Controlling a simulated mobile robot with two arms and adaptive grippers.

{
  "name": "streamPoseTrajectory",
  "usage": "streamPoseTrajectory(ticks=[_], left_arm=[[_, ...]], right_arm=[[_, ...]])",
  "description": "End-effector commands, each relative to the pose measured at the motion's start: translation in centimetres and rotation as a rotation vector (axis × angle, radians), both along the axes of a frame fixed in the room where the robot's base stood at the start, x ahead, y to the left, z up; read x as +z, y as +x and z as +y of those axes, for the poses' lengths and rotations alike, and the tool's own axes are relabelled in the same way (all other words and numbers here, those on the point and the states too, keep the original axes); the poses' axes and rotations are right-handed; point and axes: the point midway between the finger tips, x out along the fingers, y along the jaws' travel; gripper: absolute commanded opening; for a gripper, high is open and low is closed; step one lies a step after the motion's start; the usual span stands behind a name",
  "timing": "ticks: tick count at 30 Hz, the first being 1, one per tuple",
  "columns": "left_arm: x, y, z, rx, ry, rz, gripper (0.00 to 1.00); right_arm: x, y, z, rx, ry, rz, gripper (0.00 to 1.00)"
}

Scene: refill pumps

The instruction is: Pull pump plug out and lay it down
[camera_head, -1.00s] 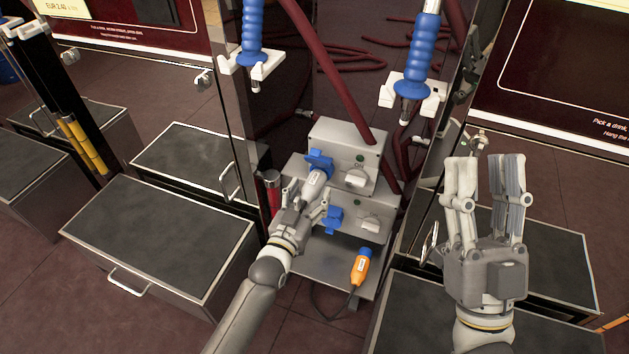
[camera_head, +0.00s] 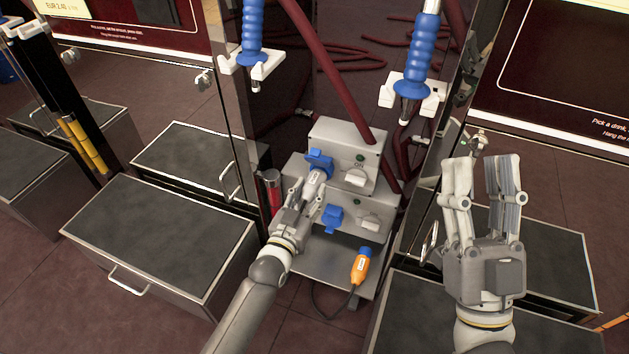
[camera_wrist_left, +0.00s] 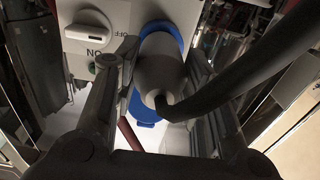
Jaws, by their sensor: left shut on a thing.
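The pump plug (camera_head: 315,181) is a grey-white plug sitting at the blue socket (camera_head: 319,161) of the upper grey switch box (camera_head: 344,140). My left gripper (camera_head: 309,196) is shut on the plug. In the left wrist view the plug (camera_wrist_left: 160,72) lies between my two fingers, against the blue socket rim, with a dark cable leaving its back. I cannot tell whether it is fully seated. My right gripper (camera_head: 487,180) is open and empty at the right, with its fingers pointing up.
A lower switch box (camera_head: 350,205) has a blue socket (camera_head: 331,218). An orange plug with a blue end (camera_head: 360,268) lies on the grey shelf (camera_head: 325,270) below. Dark-topped cabinets (camera_head: 160,240) stand left. Blue nozzles (camera_head: 413,70) and dark red hoses (camera_head: 335,75) hang above.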

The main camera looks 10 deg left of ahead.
Motion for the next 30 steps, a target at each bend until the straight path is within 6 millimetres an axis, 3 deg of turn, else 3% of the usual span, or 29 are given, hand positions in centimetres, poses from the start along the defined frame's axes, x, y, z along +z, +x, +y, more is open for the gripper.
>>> streamPoseTrajectory(ticks=[4,30], left_arm=[[0.1,0.0,0.0,0.000,0.000,-0.002,0.00],[0.0,-1.2,0.3,0.000,0.000,0.001,0.00]], right_arm=[[0.0,0.0,0.0,0.001,0.000,0.000,0.40],[-2.5,1.9,0.3,-0.007,-0.046,0.168,0.40]])
